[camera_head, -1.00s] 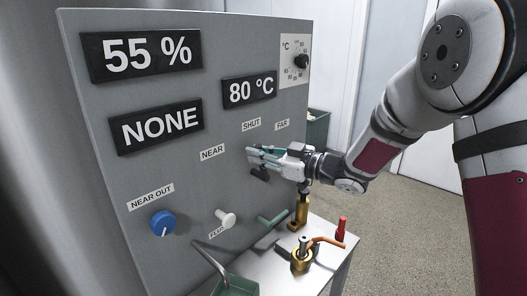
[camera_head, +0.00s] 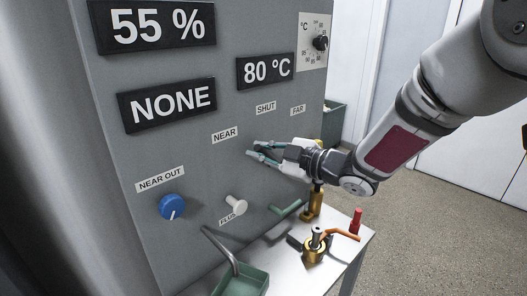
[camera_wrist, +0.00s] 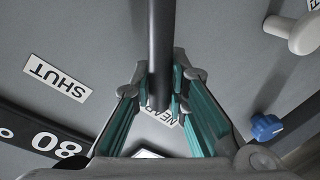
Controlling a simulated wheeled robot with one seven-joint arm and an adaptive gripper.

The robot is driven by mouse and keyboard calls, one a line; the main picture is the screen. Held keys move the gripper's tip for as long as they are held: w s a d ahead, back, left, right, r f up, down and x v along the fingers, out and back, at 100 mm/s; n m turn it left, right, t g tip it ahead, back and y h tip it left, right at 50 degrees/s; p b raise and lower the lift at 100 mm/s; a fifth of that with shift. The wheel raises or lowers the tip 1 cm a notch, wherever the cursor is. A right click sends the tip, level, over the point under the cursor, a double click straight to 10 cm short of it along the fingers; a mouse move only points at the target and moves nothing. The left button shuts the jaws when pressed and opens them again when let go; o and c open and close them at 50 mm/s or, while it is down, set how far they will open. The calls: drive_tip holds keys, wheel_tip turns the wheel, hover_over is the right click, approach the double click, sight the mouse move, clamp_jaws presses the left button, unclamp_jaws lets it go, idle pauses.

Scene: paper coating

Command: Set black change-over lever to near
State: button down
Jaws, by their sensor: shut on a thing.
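The black change-over lever (camera_wrist: 160,45) shows in the wrist view as a dark rod between my fingers, its lower end over the NEAR label (camera_wrist: 162,117). My gripper (camera_wrist: 162,88) is shut on it with teal-padded fingers. In the head view my gripper (camera_head: 256,150) is at the grey panel, just right of and below the NEAR label (camera_head: 225,134). The SHUT label (camera_head: 265,107) and FAR label (camera_head: 298,110) lie up and to the right. The lever is hidden by my gripper in the head view.
A white knob (camera_head: 237,204) and a blue knob (camera_head: 172,207) stick out of the panel below. Displays read 55 %, NONE (camera_head: 173,103) and 80 °C. A metal table (camera_head: 288,272) below holds brass fittings (camera_head: 317,245), a red-handled piece (camera_head: 356,222) and a green tray (camera_head: 243,283).

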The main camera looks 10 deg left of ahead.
drive_tip(key=shift+s+f, duration=0.1)
drive_tip(key=c, duration=1.5)
unclamp_jaws()
drive_tip(key=shift+c, duration=0.2)
drive_tip(key=v, duration=1.2)
